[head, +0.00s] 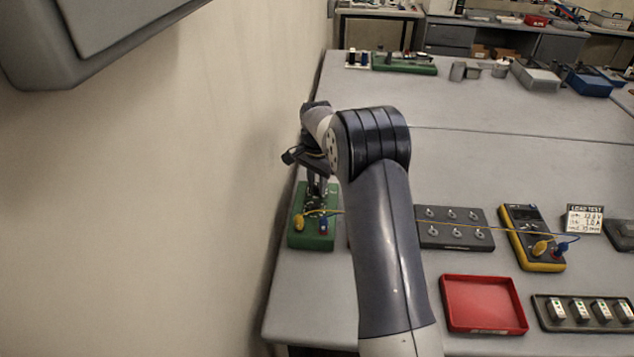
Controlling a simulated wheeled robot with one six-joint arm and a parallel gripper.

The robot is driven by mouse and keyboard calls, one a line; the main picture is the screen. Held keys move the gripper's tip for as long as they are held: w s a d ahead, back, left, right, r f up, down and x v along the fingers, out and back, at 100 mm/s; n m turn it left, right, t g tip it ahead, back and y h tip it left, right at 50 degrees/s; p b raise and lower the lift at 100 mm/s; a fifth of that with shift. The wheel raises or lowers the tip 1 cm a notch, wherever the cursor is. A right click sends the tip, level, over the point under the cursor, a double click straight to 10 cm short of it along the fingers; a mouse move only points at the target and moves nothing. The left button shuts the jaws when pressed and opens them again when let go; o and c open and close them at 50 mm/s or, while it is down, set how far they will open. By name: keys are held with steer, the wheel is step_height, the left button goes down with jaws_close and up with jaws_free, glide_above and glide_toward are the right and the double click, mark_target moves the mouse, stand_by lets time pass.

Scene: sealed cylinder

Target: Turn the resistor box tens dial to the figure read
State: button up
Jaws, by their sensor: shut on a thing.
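A green box (312,239), which looks like the resistor box, sits at the table's left edge near the wall. A yellow plug (299,222) and a blue plug (323,229) stand in its front part. My gripper (316,203) points down onto the back part of the box and is shut on what looks like a dial there. The dial, its marks and its setting are hidden or too small to read. A multimeter (531,236) with a yellow rim lies to the right, and its reading is not legible. A LOAD TEST card (584,219) stands behind it.
A thin yellow lead (470,226) runs from the green box to the multimeter, across a dark switch panel (455,240). A red tray (484,304) and a rack of small modules (585,311) lie in front. The table's middle is clear. The wall is close on the left.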

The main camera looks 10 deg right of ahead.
mark_target(317, 185)
steer(key=o, duration=1)
steer(key=shift+r, duration=0.15)
step_height(317, 185, up, 11)
steer(key=b, duration=0.1)
steer(key=shift+f, duration=0.2)
step_height(317, 185, down, 11)
steer(key=shift+r+p, duration=0.1)
steer(key=shift+p, duration=0.45)
